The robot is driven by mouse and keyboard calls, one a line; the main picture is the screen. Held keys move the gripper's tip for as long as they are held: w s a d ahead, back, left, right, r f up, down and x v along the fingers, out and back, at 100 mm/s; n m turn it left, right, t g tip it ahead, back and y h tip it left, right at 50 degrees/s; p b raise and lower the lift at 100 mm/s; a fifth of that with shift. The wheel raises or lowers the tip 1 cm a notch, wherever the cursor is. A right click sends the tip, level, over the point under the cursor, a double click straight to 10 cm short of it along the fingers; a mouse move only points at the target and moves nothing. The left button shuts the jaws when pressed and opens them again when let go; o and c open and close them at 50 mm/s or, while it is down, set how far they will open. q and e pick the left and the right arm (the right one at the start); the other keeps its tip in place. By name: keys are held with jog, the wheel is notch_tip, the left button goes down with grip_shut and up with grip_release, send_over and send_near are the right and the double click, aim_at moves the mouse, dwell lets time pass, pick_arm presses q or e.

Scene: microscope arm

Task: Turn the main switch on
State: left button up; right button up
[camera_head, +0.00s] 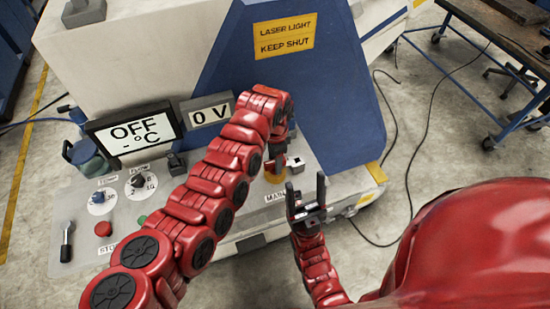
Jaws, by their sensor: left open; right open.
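The main switch (275,178) shows as a yellow base on the grey control panel, above a partly covered label (274,197) reading "MAIN". My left arm arches over the panel and its gripper (281,163) points down at the switch. It hides most of the switch, so I cannot tell its handle position or whether the fingers touch it. My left gripper is open. My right gripper (306,196) is open and empty, fingers pointing up, just right of the label and near the panel's front edge. A display (134,131) reads "OFF" and "- °C".
A second display (208,114) reads "0 V". Two dials (101,200), a red button (103,229), a green button (142,220) and a black lever (67,241) sit on the panel's left. A blue sloped cover (335,95) rises behind the switch. Cables lie on the floor at right.

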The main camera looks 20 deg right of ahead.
pick_arm(q)
grip_shut()
dwell(1.4)
